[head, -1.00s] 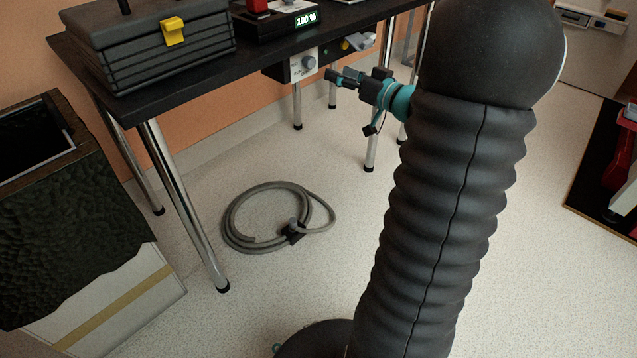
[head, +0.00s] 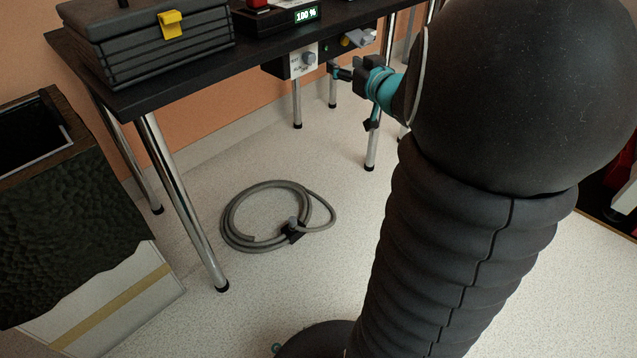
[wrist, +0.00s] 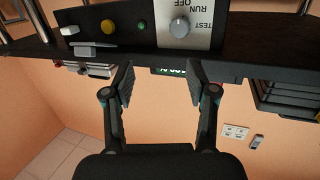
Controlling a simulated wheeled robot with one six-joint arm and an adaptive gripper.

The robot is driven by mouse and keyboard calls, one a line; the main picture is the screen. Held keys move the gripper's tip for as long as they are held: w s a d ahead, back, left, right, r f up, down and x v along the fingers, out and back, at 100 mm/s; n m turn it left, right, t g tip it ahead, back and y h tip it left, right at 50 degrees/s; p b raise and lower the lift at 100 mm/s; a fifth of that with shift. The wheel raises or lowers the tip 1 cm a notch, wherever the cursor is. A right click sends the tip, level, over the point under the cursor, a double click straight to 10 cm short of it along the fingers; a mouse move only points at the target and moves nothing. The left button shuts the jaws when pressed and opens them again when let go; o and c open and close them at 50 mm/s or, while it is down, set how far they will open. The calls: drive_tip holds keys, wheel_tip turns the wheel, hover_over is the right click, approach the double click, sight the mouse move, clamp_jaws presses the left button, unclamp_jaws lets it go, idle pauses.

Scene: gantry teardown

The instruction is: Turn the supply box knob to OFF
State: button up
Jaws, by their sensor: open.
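The supply box (head: 283,69) hangs under the front edge of the dark table. It has a light panel with a round grey knob (head: 309,58). In the wrist view, which is upside down, the knob (wrist: 180,27) sits on the panel beside the words RUN, OFF and TEST. I cannot tell which mark the knob points to. My gripper (wrist: 160,82) is open and empty, its two fingers apart, and the knob lies beyond the fingertips, not between them. In the head view my gripper (head: 340,70) is just right of the box, partly hidden by my own arm.
A yellow button (wrist: 107,27) and a small green light (wrist: 141,25) are on the dark box face beside the knob panel. A black case (head: 150,50) and a unit reading 100 % (head: 305,15) stand on the table. A coiled hose (head: 232,215) lies on the floor.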

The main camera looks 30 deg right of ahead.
drive_tip(key=s+a+f+g+h+b, duration=0.1)
drive_tip(key=s+a+f+g, duration=0.3)
drive_tip(key=s+a, duration=0.4)
drive_tip(key=s+a+f+m+g+h+b, duration=0.1)
drive_tip(key=s+a+f+g+b, duration=0.2)
drive_tip(key=s+a+f+g, duration=0.2)
drive_tip(key=s+a+f, duration=0.1)
drive_tip(key=s+a, duration=0.2)
drive_tip(key=s, duration=0.4)
drive_tip(key=shift+a+b, duration=0.3)
drive_tip(key=shift+a, duration=0.1)
drive_tip(key=shift+f, duration=0.15)
drive_tip(key=s+a+r+n+g+y+p, duration=0.1)
drive_tip(key=s+a+r+p, duration=0.4)
drive_tip(key=p, duration=0.5)
wheel_tip(320, 180, up, 3)
drive_tip(key=shift+s+a+g+y, duration=0.25)
drive_tip(key=shift+s+g+y, duration=0.25)
drive_tip(key=shift+s, duration=0.6)
